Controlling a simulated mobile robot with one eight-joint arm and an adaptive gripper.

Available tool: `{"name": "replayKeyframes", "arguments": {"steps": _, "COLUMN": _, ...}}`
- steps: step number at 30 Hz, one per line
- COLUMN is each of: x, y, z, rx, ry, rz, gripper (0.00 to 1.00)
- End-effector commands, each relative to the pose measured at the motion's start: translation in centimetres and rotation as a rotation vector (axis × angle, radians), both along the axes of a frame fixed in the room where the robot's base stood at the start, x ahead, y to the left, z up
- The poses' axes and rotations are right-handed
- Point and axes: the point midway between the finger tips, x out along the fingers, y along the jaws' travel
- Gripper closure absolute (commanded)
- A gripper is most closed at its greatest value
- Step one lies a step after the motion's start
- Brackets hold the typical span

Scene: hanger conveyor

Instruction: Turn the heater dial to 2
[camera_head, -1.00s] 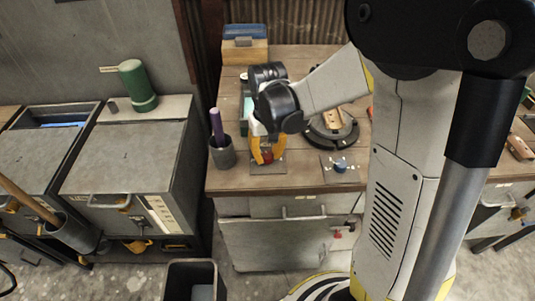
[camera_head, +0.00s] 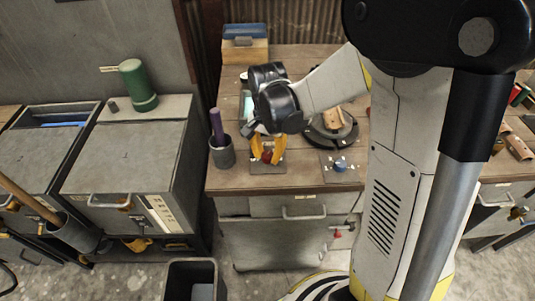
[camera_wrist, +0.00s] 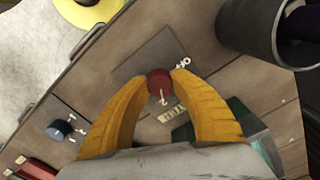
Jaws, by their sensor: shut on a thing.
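A red dial (camera_wrist: 159,82) stands on a dark square plate (camera_wrist: 150,66) on the wooden bench. In the head view, the red dial (camera_head: 267,156) shows between the fingertips (camera_head: 267,158). A blue dial (camera_head: 340,166) with white marks sits on its own plate to the right, apart from my gripper. It also shows in the wrist view (camera_wrist: 60,129).
A grey cup (camera_head: 222,154) holding a purple-handled thing stands just left of my gripper. A round black stand (camera_head: 318,138) with a wooden piece is to the right. A blue-topped box (camera_head: 244,46) is at the back. The bench front between the dials is clear.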

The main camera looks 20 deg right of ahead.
Motion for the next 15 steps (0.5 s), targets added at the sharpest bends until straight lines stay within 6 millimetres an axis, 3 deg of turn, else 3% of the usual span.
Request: {"name": "replayKeyframes", "arguments": {"steps": 15, "x": -0.08, "y": 0.00, "z": -0.06, "rx": 0.000, "ry": 0.001, "rz": -0.055, "gripper": 1.00}}
